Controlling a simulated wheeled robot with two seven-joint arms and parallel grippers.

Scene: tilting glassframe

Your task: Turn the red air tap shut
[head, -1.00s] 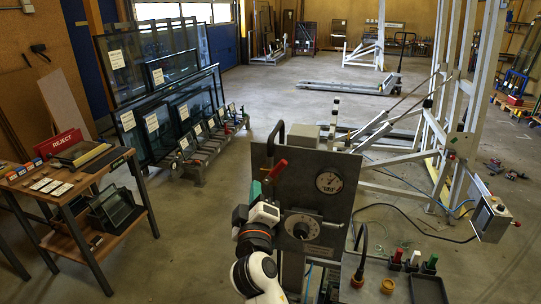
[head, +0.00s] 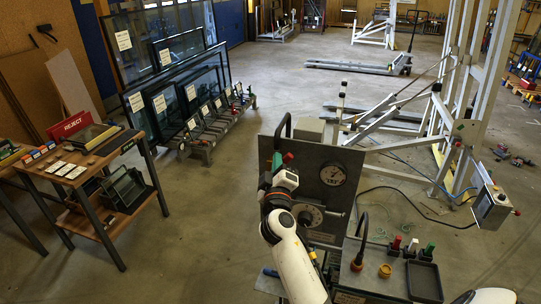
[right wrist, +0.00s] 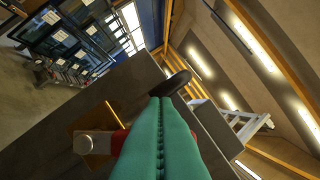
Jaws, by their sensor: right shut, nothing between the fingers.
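The red air tap (head: 288,157) is a small red handle at the upper left of the grey upright panel (head: 322,158) in the head view. My right gripper (head: 277,162) has green fingers, which are shut and empty, just left of the red handle. In the right wrist view the closed green fingers (right wrist: 160,135) fill the lower middle. A red part (right wrist: 118,141) shows behind them on the left, beside a grey metal fitting (right wrist: 92,143). The fingers hide part of the tap, and I cannot tell if they touch it. My left gripper is not in view.
Red, white and green items (head: 411,247) and a black tray (head: 425,282) sit at right. A wooden trolley (head: 100,190) stands left.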

